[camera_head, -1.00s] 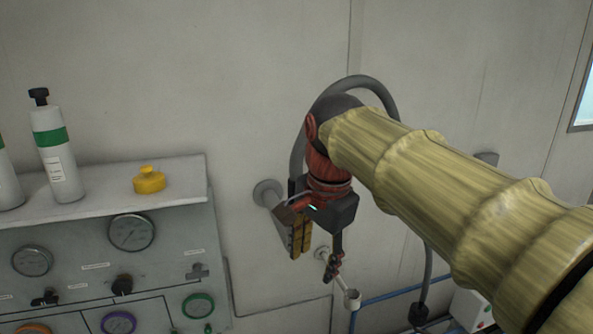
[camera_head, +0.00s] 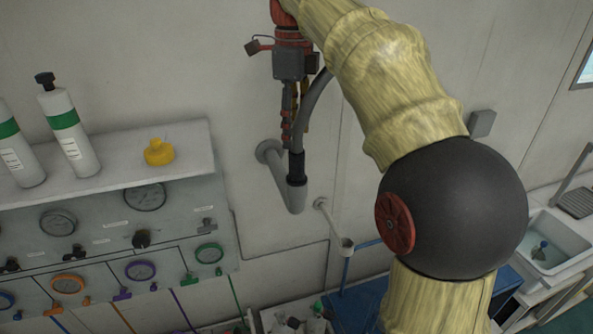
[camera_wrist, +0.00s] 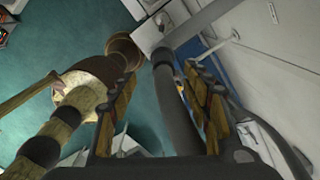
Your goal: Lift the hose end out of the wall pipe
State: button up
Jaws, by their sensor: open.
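The grey hose (camera_head: 311,107) ends in a black cuff (camera_head: 296,166), which sits in the upturned mouth of the grey wall pipe (camera_head: 297,196). The pipe comes out of a round wall flange. My gripper (camera_head: 295,138) is open and points down, just above the pipe mouth. In the wrist view, the hose (camera_wrist: 174,105) runs between the spread fingers of my gripper (camera_wrist: 161,72), closer to the right finger. The cuff (camera_wrist: 162,58) lies near the fingertips. Whether either finger touches the hose, I cannot tell. The hose's upper part is hidden behind my arm.
A second, thinner wall pipe (camera_head: 334,224) with an open cup stands to the right. A sink (camera_head: 556,243) is at far right. The wall above the panel is clear.

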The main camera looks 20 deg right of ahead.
aim_at(297, 150)
jog(key=shift+w+f, duration=0.15)
jog(key=shift+f, duration=1.15)
jog(key=f, duration=0.2)
jog(key=d+f, duration=0.1)
jog(key=f, duration=0.1)
jog(key=shift+a+f+p, duration=0.1)
jog(key=shift+f+p, duration=0.2)
jog(key=shift+f, duration=0.25)
jog(key=shift+c, duration=1.1)
grip_shut()
